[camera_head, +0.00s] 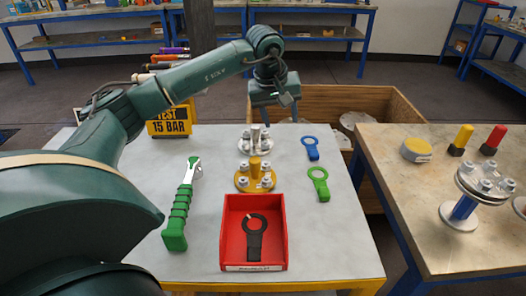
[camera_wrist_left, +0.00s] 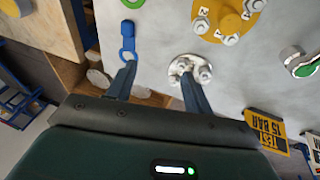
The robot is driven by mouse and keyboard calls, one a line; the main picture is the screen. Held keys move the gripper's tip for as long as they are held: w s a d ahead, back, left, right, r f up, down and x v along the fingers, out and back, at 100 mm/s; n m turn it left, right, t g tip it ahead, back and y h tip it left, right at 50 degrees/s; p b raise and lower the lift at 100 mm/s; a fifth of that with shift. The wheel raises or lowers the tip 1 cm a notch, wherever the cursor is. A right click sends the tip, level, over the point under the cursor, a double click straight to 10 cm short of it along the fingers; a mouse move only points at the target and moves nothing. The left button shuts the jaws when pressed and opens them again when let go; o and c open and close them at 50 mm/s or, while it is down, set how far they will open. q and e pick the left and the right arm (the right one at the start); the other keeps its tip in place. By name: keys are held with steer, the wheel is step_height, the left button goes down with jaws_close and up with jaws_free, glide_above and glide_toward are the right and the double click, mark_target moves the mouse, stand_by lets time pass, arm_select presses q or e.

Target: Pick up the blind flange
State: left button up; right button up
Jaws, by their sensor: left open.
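Two round bolted flanges stand on the grey table; I cannot tell for certain which is the blind flange. One is silver (camera_head: 246,148), with a short upright post and bolts; it also shows in the left wrist view (camera_wrist_left: 188,66). The other is yellow (camera_head: 256,184), nearer me, with a yellow post; it also shows in the left wrist view (camera_wrist_left: 222,22). My left gripper (camera_head: 273,114) is open and empty at the table's far edge, behind the silver flange. In the left wrist view its fingers (camera_wrist_left: 157,70) point toward the table, the right one close to the silver flange.
A blue paddle (camera_head: 310,146) and a green paddle (camera_head: 319,183) lie right of the flanges. A red tray (camera_head: 282,237) holds a black paddle (camera_head: 255,237). A green-handled wrench (camera_head: 178,213) lies left. A wooden crate (camera_head: 330,97) stands behind; another table (camera_head: 408,215) is at right.

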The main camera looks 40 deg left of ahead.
mark_target(256, 126)
arm_select(q)
steer(key=a+r+y+b, duration=0.1)
steer(key=a+r+y, duration=0.15)
steer(key=a, duration=0.55)
steer(key=b+x, duration=0.1)
steer(key=x, duration=0.6)
steer(key=shift+d+f, duration=0.1)
steer(key=shift+f, duration=0.35)
steer(key=shift+y, duration=0.25)
steer(key=shift+a+x, duration=0.2)
steer(key=shift+x, duration=2.5)
steer(key=shift+s, duration=0.1)
steer(key=c, duration=1.1)
steer(key=shift+r, duration=0.2)
jaws_close()
